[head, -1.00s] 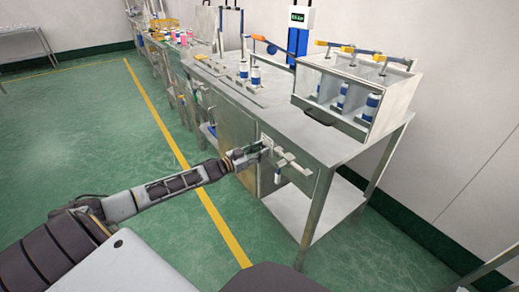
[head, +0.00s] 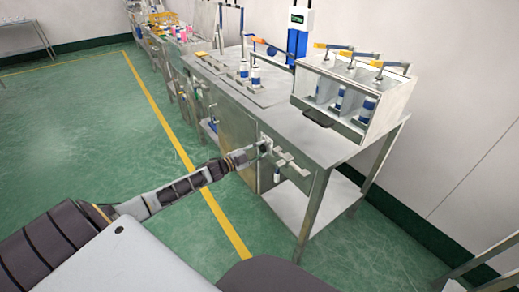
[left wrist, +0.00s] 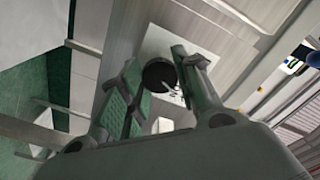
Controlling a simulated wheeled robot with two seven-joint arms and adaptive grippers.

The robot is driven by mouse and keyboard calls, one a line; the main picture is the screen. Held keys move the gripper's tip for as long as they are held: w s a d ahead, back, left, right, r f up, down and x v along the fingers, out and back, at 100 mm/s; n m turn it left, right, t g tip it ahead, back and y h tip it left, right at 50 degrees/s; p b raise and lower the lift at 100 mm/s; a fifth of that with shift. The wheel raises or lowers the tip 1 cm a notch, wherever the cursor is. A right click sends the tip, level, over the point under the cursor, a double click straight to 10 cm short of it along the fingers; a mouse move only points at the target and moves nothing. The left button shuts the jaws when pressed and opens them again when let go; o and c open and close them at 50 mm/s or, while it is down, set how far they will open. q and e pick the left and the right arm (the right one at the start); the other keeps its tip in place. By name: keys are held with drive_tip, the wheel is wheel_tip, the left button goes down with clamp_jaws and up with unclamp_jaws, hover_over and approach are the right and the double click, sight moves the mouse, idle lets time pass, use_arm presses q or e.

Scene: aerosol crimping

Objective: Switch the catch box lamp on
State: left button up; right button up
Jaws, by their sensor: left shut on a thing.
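A dark round knob (left wrist: 158,75) sits on a pale plate (left wrist: 165,45) on the metal front of the workbench (head: 236,125). My left gripper (head: 260,148) reaches this front from the left. In the left wrist view the gripper (left wrist: 157,72) has its two fingers on either side of the knob, shut on it. In the head view the fingers largely hide the knob. A clear-fronted box (head: 378,122) with blue and white cans inside stands on the bench at the right. No lamp can be made out clearly. My right gripper is not in view.
A metal bracket with bars (head: 292,163) sticks out from the bench front just right of my gripper, with a small can (head: 277,174) below. A lower shelf (head: 295,205) lies under the bench. The green floor (head: 100,130) at left is clear.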

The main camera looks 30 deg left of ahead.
use_arm(q)
drive_tip(key=shift+m, duration=0.7)
drive_tip(key=o, duration=1)
drive_tip(key=shift+s, duration=0.1)
drive_tip(key=shift+v, duration=5.95)
drive_tip(key=shift+f, duration=0.1)
